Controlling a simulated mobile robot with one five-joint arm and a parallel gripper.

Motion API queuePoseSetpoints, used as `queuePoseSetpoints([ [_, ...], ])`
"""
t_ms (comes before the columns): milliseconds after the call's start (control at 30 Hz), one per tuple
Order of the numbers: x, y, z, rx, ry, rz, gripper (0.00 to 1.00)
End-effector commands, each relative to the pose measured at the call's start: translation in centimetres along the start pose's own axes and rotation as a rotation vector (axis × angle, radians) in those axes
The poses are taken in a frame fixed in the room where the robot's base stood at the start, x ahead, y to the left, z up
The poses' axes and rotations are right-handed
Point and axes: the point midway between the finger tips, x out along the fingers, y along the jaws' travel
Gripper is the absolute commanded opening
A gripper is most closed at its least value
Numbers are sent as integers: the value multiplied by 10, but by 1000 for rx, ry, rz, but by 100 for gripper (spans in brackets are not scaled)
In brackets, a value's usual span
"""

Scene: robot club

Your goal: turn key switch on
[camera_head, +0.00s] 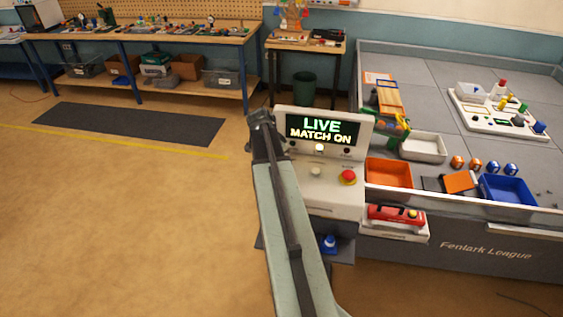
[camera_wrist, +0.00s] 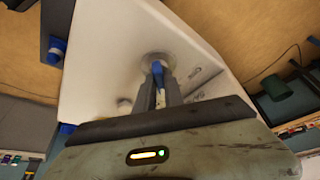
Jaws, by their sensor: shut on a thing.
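The control console (camera_head: 333,205) is a light grey box with a sloped front. Its screen (camera_head: 320,131) reads "LIVE MATCH ON" in green and yellow. In the wrist view, a blue key (camera_wrist: 157,68) stands in a round switch on the white console face (camera_wrist: 110,75). My gripper (camera_wrist: 160,78) is shut on the key, with a finger close on each side. A small pale tag shows between the fingers. In the head view my arm lies along the console's left side, with the gripper end (camera_head: 262,118) beside the screen; it hides the key there.
A red button (camera_head: 348,177) and a pale knob (camera_head: 316,171) are on the console face. To the right stands the arena table with an orange bin (camera_head: 389,173), a blue bin (camera_head: 507,190) and several parts. Open floor (camera_head: 120,220) lies to the left.

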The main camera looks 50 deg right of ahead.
Motion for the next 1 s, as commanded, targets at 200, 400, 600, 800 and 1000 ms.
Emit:
queuePoseSetpoints([
  [200,1,2,-3,63,4,33,0],
  [400,1,3,-2,83,4,42,0],
  [600,1,3,-2,85,4,43,0],
  [800,1,4,-2,85,4,44,27],
  [1000,1,2,-1,82,2,39,35],
])
